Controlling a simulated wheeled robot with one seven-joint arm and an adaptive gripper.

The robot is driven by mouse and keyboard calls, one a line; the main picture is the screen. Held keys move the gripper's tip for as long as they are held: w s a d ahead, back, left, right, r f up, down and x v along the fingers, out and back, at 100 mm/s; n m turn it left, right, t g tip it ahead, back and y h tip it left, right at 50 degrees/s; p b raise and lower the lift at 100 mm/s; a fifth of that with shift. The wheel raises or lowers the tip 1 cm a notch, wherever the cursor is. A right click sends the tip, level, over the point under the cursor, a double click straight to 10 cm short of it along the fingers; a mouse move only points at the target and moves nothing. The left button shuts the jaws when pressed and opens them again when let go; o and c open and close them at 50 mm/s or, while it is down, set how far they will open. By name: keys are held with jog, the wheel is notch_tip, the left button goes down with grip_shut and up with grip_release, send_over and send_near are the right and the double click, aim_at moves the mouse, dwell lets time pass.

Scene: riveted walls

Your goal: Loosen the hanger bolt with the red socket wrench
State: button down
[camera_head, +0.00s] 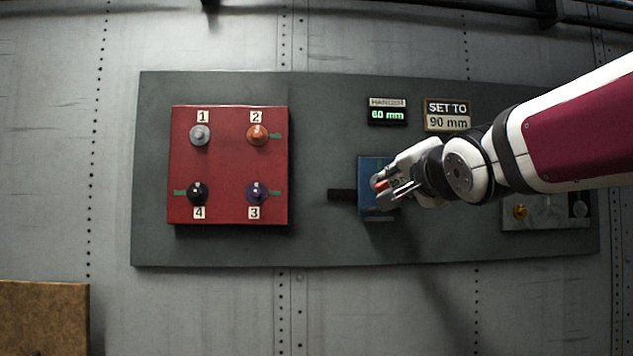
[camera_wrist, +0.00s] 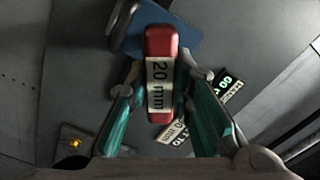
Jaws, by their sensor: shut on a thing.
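The red socket wrench (camera_wrist: 160,42) with a "20 mm" label lies between my gripper's two fingers in the wrist view. Only a small red bit of it (camera_head: 381,184) shows in the head view. My gripper (camera_head: 387,190) is shut on the wrench, in front of a blue block (camera_head: 368,168) on the grey panel. The wrench's far end overlaps the blue block (camera_wrist: 190,42) in the wrist view; I cannot tell whether they touch. I cannot make out the hanger bolt. The hanger display (camera_head: 387,115) reads 60 mm, beside a sign (camera_head: 447,115) reading "SET TO 90 mm".
A dark bar (camera_head: 340,195) sticks out left of the blue block. A red box (camera_head: 228,160) with several numbered knobs is further left on the panel (camera_head: 330,250). A grey plate (camera_head: 545,212) with an amber light is partly behind my arm at right.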

jog(key=shift+w, duration=0.45)
jog(key=shift+w, duration=0.35)
jog(key=shift+w+b, duration=0.35)
jog(key=shift+w, duration=0.1)
dwell(0.4)
jog(key=n, duration=0.4)
jog(key=shift+n, duration=0.5)
